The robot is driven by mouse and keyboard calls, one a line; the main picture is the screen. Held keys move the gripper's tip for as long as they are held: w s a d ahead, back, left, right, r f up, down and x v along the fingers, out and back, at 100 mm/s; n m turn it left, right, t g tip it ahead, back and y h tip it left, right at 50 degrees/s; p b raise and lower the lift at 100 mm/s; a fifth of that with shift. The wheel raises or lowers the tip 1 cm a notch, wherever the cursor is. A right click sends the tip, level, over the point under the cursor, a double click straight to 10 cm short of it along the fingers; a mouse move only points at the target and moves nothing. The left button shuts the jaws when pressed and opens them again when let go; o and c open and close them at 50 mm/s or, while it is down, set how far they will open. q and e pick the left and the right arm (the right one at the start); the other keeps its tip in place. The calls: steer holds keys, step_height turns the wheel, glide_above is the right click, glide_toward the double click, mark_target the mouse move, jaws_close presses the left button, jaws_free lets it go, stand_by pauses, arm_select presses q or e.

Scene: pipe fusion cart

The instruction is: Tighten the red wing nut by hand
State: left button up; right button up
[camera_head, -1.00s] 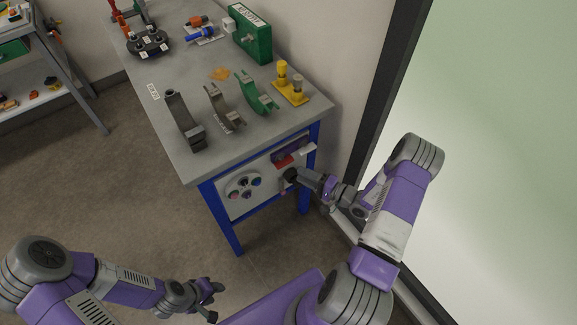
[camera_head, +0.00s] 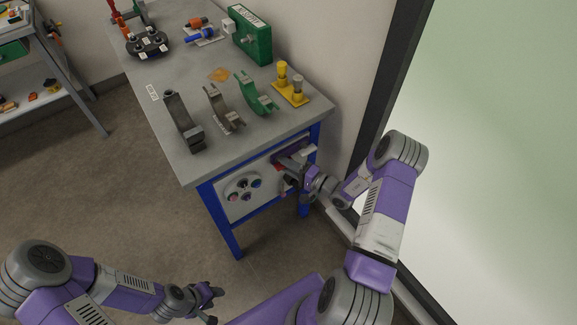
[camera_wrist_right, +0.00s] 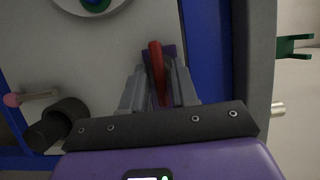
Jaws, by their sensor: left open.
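The red wing nut (camera_wrist_right: 157,72) shows in the right wrist view as a long red piece in front of a purple part on the pale panel. My right gripper (camera_wrist_right: 158,66) is open, with one finger on each side of the red piece; I cannot tell whether either finger touches it. In the head view, my right gripper (camera_head: 290,170) is at the front panel (camera_head: 262,193) of the blue-legged bench and hides most of the nut. My left gripper (camera_head: 214,299) is open and empty, low above the floor, away from the bench.
The panel carries a round plate (camera_head: 243,187) with coloured knobs. In the wrist view a black cylinder (camera_wrist_right: 57,124) and a pink-tipped lever (camera_wrist_right: 14,99) stick out. The bench top (camera_head: 178,85) holds clamps, a green box (camera_head: 249,38) and yellow posts. A wall stands close on the right.

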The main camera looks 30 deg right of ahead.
jaws_close()
steer(key=shift+m, duration=0.3)
steer(key=m+t+h+p, duration=0.1)
steer(key=m+t+h, duration=0.1)
steer(key=m, duration=0.5)
steer(key=m+t+h+p, duration=0.1)
steer(key=m+t+h, duration=0.1)
steer(key=m, duration=0.5)
steer(key=m+t+h, duration=0.2)
steer(key=m, duration=0.5)
steer(key=shift+a+f+m+p, duration=0.3)
steer(key=shift+m+p, duration=0.1)
steer(key=shift+h, duration=0.3)
steer(key=shift+o, duration=1.2)
jaws_free()
